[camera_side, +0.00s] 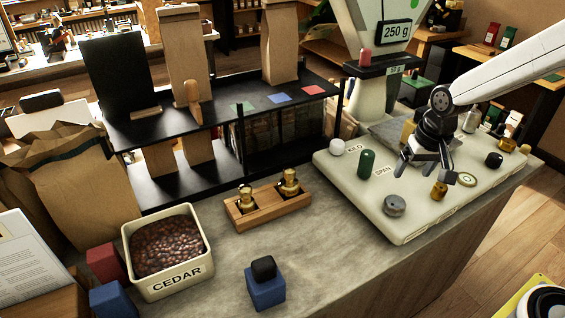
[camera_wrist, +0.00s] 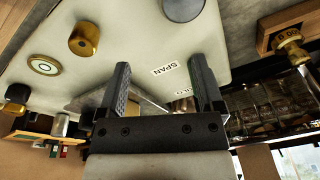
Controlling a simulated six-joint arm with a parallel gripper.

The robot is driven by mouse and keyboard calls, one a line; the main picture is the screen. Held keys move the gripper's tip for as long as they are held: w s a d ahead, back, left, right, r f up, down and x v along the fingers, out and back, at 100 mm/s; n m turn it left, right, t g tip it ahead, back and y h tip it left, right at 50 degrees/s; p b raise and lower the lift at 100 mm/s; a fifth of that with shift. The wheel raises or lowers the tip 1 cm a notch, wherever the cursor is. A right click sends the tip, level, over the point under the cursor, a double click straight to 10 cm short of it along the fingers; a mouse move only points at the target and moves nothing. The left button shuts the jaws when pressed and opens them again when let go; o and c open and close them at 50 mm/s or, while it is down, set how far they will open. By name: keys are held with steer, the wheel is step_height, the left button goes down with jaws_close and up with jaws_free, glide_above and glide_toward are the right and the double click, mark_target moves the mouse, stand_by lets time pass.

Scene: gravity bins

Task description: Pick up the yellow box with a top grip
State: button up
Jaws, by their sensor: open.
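My gripper (camera_side: 427,166) is open over the pale scale base, at its right half in the side view. In the wrist view its two fingers (camera_wrist: 160,66) stand apart with nothing held between them.
The scale base (camera_side: 410,222) carries a green knob (camera_side: 367,163), a grey knob (camera_side: 394,205) and a brass knob (camera_side: 439,191). A wooden block with brass weights (camera_side: 266,208), a CEDAR bin (camera_side: 178,286) and a blue box (camera_side: 266,292) stand on the counter. Shelves stand behind.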

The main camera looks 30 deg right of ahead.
steer(key=w+d+r+m+g, duration=0.1)
steer(key=w+d+r+m, duration=0.4)
steer(key=w+d+m, duration=0.3)
step_height(320, 180, up, 5)
steer(key=m+y, duration=0.1)
steer(key=m, duration=0.4)
glide_above(425, 108)
steer(key=shift+g, duration=0.4)
steer(key=shift+d+r, duration=0.3)
steer(key=shift+d, duration=0.2)
steer(key=shift+f, duration=0.15)
steer(key=shift+a+f, duration=0.2)
steer(key=shift+f, duration=1.05)
steer(key=shift+a+f, duration=0.15)
steer(key=shift+f, duration=1.1)
steer(key=shift+a+f, duration=0.2)
steer(key=shift+f, duration=1.05)
jaws_close()
